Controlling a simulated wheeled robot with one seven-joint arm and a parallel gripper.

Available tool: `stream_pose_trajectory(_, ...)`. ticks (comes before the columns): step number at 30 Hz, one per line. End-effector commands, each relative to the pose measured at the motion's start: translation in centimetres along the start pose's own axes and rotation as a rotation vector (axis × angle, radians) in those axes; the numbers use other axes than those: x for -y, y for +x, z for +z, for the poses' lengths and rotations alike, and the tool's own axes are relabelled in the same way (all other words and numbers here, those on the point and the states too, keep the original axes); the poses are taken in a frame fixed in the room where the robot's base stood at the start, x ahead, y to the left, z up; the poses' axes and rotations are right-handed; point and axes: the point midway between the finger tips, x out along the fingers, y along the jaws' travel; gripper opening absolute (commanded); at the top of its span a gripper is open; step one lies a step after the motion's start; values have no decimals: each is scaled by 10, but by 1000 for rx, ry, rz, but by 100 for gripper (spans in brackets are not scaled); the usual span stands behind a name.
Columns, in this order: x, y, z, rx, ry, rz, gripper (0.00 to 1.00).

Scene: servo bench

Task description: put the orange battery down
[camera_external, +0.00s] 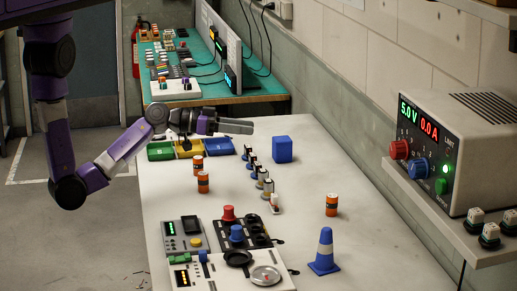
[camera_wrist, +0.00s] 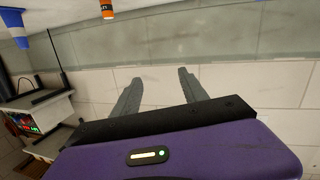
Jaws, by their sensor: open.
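Three orange batteries with dark bands stand upright on the white bench. One orange battery (camera_external: 332,204) stands alone on the right, behind the cone; one also shows at the top edge of the wrist view (camera_wrist: 107,9), partly cut off. Another orange battery (camera_external: 197,164) and a third orange battery (camera_external: 203,182) stand close together at the left. My gripper (camera_external: 240,127) is raised over the far part of the bench, pointing right toward the wall. In the wrist view its fingers (camera_wrist: 160,88) are apart with nothing between them.
A blue cube (camera_external: 282,149), a row of small cylinders (camera_external: 260,178) and a blue cone (camera_external: 323,251) stand on the bench. Colored bins (camera_external: 187,149) are at the far end, devices (camera_external: 235,265) at the near end. A power supply (camera_external: 455,150) sits on a right shelf.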

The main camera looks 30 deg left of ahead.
Motion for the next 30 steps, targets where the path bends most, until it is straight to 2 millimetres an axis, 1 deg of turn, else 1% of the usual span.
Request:
stream_pose_trajectory(1,5,-11,11,-18,-66,-68,51)
stream_pose_trajectory(5,25,-47,39,-54,-191,-253,51)
stream_pose_trajectory(8,36,-83,64,-67,-265,-394,51)
stream_pose_trajectory(9,40,-99,75,-70,-288,-450,51)
stream_pose_trajectory(11,43,-126,90,-69,-314,-531,51)
stream_pose_trajectory(12,44,-144,100,-66,-326,-583,51)
stream_pose_trajectory(13,44,-158,107,-64,-333,-622,51)
stream_pose_trajectory(14,44,-173,115,-59,-337,-660,51)
stream_pose_trajectory(15,43,-193,123,-53,-338,-707,51)
stream_pose_trajectory(17,40,-224,134,-42,-334,-774,51)
stream_pose_trajectory(18,37,-244,139,-34,-325,-815,51)
stream_pose_trajectory(20,31,-275,145,-18,-305,-870,51)
stream_pose_trajectory(21,27,-295,147,-7,-287,-902,51)
stream_pose_trajectory(24,15,-341,148,21,-231,-962,51)
stream_pose_trajectory(27,3,-377,142,46,-169,-992,51)
stream_pose_trajectory(30,-5,-400,134,64,-118,-1001,51)
